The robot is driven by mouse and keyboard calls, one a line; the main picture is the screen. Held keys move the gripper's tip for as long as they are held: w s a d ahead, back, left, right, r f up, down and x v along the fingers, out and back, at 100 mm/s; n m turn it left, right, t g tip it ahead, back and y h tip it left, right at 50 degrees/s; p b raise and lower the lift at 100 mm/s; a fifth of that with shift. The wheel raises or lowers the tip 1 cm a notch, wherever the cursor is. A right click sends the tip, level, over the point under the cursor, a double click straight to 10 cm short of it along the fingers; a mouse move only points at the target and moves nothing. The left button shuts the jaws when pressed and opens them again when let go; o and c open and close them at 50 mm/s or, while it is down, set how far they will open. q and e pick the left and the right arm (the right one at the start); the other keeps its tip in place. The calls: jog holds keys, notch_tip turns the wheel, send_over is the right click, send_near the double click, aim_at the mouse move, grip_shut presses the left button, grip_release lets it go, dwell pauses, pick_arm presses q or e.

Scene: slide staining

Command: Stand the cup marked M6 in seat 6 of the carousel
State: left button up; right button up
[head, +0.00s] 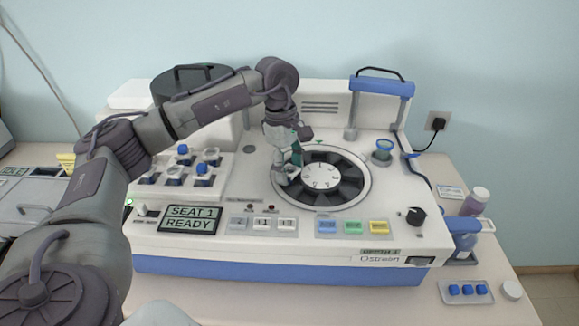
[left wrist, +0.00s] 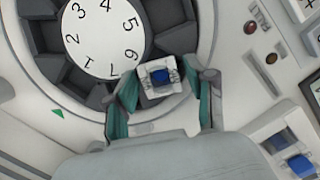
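My left gripper (head: 289,170) is over the left side of the carousel. In the left wrist view, its teal fingers (left wrist: 162,75) are closed on both sides of a small white cup (left wrist: 149,90) with a blue square in its top. I cannot read a mark on this cup. The carousel (head: 347,189) has dark wedge-shaped seats around a white numbered hub (head: 321,176). In the left wrist view, the cup is beside the number 6 on the hub (left wrist: 103,40), over the outer part of the ring. I cannot tell whether it touches the seat floor. My right gripper is out of view.
A rack (head: 222,170) with several cups, some blue-topped, stands left of the carousel. The display (head: 190,219) reads "SEAT 1 READY". A bottle (head: 474,202) and a tray of blue blocks (head: 466,291) are at the right.

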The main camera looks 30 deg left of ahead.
pick_arm(q)
jog(key=shift+r+p, duration=0.45)
jog(key=shift+r, duration=0.15)
notch_tip(320, 180, up, 12)
jog(key=a+b, duration=0.1)
jog(key=b, duration=0.1)
jog(key=shift+a+f+b, duration=0.2)
jog(key=shift+a+b, duration=0.15)
jog(key=shift+a, duration=0.05)
jog(key=shift+s+f, duration=0.1)
